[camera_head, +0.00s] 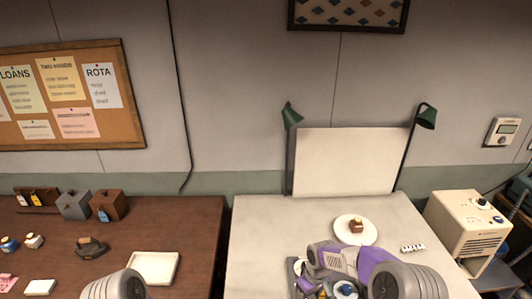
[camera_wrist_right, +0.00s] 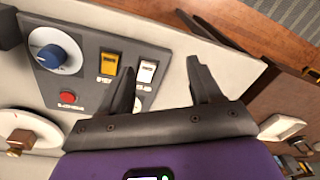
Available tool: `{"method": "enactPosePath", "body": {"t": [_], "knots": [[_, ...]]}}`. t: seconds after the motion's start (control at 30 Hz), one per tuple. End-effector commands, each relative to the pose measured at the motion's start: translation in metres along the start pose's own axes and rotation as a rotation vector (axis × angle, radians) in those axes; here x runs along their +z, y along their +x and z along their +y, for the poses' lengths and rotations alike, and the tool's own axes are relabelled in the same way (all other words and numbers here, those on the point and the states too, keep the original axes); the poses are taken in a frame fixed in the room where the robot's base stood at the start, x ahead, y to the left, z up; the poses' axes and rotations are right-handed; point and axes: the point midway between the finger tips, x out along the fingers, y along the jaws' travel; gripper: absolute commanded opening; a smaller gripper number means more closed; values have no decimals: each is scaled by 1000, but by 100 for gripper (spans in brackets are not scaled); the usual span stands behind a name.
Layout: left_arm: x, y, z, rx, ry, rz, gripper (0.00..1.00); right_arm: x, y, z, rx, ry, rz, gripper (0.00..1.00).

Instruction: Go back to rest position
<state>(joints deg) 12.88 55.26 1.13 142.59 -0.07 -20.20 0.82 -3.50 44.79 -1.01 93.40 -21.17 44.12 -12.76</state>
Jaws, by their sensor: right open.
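My right arm reaches in from the lower right in the head view, over the white table. In the right wrist view my right gripper (camera_wrist_right: 160,66) is open, with two dark fingers apart and nothing between them. It is over the table edge beside a grey control panel (camera_wrist_right: 75,85) with a blue knob, a red button and two rocker switches. In the head view my arm partly hides this panel. A rounded grey part of my left arm shows at the bottom left of the head view. My left gripper is out of view.
A white plate (camera_head: 341,238) with a small brown block (camera_head: 356,225) stands on the white table (camera_head: 262,222). A beige box-shaped device (camera_head: 470,225) is at right. The brown table (camera_head: 190,215) at left holds a white tray (camera_head: 136,268), small boxes and other items. A gap separates the tables.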

Motion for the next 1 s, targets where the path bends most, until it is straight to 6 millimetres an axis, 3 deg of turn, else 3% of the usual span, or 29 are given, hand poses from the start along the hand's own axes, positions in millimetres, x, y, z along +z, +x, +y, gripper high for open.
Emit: {"method": "enactPosePath", "body": {"t": [0.03,0.17,0.27,0.4,0.5,0.7,1.0], "knots": [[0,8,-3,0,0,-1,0,9,23,-6,-26,22,1,64],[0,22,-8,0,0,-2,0,30,74,-27,-95,99,25,64],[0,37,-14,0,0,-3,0,58,125,-51,-162,200,42,64],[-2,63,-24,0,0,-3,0,112,194,-91,-247,407,63,64],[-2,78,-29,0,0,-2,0,148,224,-115,-275,551,71,64],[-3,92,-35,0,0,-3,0,195,247,-141,-278,734,74,64],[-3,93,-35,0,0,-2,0,204,248,-145,-273,773,78,64]]}}
